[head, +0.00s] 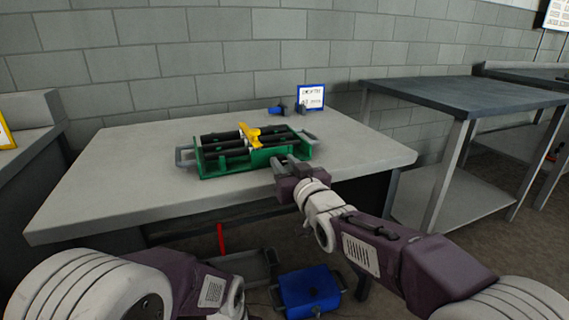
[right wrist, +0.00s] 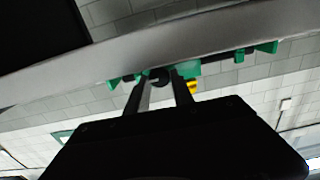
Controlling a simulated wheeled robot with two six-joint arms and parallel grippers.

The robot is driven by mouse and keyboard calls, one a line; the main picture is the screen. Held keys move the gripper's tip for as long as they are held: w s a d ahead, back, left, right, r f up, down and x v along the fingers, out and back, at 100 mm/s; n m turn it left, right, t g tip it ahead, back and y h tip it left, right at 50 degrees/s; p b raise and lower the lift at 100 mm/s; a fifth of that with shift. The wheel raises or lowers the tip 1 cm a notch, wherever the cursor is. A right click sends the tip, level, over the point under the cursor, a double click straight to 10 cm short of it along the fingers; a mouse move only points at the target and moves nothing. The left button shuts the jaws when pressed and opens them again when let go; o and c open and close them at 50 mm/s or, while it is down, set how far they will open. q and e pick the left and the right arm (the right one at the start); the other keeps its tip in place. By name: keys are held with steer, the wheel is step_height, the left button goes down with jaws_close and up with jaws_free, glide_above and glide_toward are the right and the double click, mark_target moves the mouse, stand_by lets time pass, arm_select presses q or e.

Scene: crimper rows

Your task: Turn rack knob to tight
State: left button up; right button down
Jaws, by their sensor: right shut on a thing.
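The green rack (head: 205,165) stands on the grey table, with black rods lying across it and a yellow piece (head: 250,134) over its middle. It also shows along the table edge in the right wrist view (right wrist: 263,48). My right gripper (head: 285,162) is at the rack's front right side. In the right wrist view its two fingers (right wrist: 160,88) stand on either side of a dark round knob (right wrist: 158,75) and are shut on it. In the head view the gripper hides the knob, and its setting cannot be read. My left arm is low at the left; its gripper is out of view.
The table (head: 110,190) is clear left and right of the rack. Behind the rack are blue and dark small items (head: 277,111) and a blue-framed sign (head: 312,97). A blue box (head: 310,290) and grey bin (head: 240,268) sit below. Another table (head: 465,95) stands right.

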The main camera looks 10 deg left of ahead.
steer(key=c, duration=1.1)
jaws_free()
steer(key=p+v, duration=0.2)
steer(key=v, duration=0.7)
steer(key=shift+d+p, duration=0.1)
steer(key=shift+p, duration=0.25)
